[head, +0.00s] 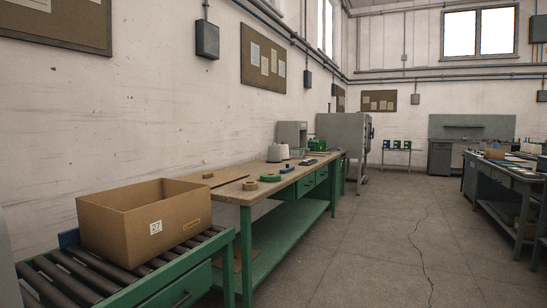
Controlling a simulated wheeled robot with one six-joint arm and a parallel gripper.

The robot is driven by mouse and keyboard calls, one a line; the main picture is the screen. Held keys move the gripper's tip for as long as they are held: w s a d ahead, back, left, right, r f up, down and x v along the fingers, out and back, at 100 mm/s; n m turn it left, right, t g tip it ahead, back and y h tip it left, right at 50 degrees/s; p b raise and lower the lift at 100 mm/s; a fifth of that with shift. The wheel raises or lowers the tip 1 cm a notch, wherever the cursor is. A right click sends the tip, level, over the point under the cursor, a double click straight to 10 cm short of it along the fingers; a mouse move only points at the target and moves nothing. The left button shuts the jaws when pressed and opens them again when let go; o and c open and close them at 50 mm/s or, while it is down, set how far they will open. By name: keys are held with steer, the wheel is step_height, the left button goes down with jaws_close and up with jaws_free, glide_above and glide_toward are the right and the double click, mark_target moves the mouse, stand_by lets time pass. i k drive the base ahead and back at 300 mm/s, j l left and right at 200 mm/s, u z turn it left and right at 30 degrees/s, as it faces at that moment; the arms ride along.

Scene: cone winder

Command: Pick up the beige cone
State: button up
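Pale cone-like objects stand close together at the far part of the long wooden-topped workbench (232,191). The nearer one (274,153) looks light grey or off-white, and another (285,151) stands just behind its right side. They are too small to tell whether either is beige. No clearly beige cone can be made out elsewhere. My gripper is not in view.
An open cardboard box (130,222) sits on a green roller conveyor (222,240) at front left. Cluttered benches (510,172) stand at right. The concrete floor (380,235) between is clear.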

mark_target(285, 147)
steer(key=i+l+z, duration=0.3)
steer(key=i, duration=0.55)
steer(key=i+z, duration=0.3)
steer(key=i, duration=2.75)
steer(key=i+l+u, duration=0.1)
steer(key=i, duration=1)
steer(key=i+l+u, duration=0.1)
steer(key=i+u, duration=0.3)
steer(key=i+l+u, duration=0.2)
steer(key=i+u, duration=0.2)
steer(key=i+l+u, duration=0.6)
steer(key=u, duration=0.2)
